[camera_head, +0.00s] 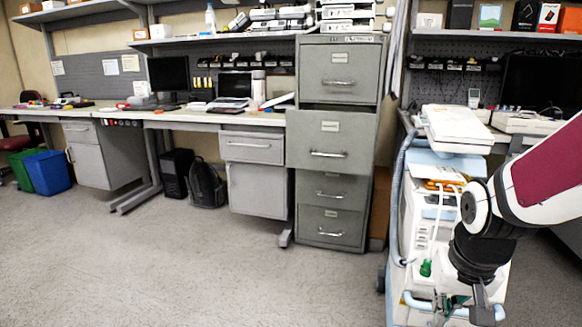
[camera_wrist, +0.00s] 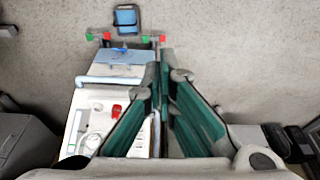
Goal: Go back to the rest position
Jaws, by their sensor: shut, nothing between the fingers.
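My gripper (camera_head: 480,305) hangs low at the right of the head view, below the dark wrist joint and in front of a white equipment cart (camera_head: 415,225). In the wrist view my gripper (camera_wrist: 165,65) shows its two fingers with green inner pads, close together and with nothing held. The white cart (camera_wrist: 110,72) also shows there, to the left of the fingers, with a light blue part and a red knob (camera_wrist: 117,111). Part of the cart is hidden behind my arm in the head view.
A grey filing cabinet (camera_head: 335,75) stands left of the cart, one drawer jutting out. A long desk (camera_head: 190,118) runs along the wall, with a backpack (camera_head: 207,185) and a blue bin (camera_head: 47,172) below. The floor at front left is clear.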

